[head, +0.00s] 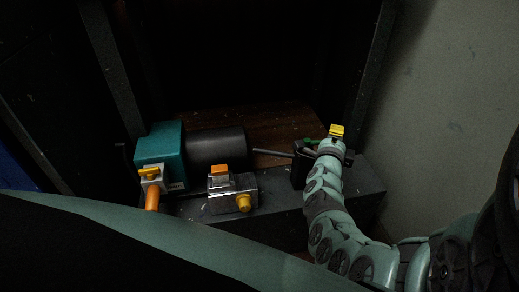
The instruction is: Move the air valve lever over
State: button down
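Several parts could be the air valve lever, and I cannot tell which is it. A thin grey rod (273,153) sticks out leftward from a black box (300,165). A pale valve body (152,183) at the left carries a yellow-orange handle (149,173) on top and an orange pipe (152,200) below. A metal block (224,184) in the middle has an orange cap (219,169) and a yellow knob (243,203). My gripper (334,140) is at the right, over or beside the black box, away from the pale valve. Its fingers are too small and dark to read.
A teal box (160,146) and a black cylinder (216,147) stand behind the valve parts. A grey ledge (277,212) carries several of these parts. A black panel with a green edge (180,229) crosses the foreground. Dark posts and a pale wall (445,110) bound the right.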

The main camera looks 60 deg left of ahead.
jog(key=shift+a+f, duration=0.15)
jog(key=shift+a, duration=0.05)
jog(key=shift+w+a+b, duration=0.1)
jog(key=shift+a+b, duration=0.05)
jog(key=shift+b, duration=0.2)
jog(key=c, duration=1.7)
grip_release()
jog(key=o, duration=0.5)
jog(key=shift+c, duration=0.2)
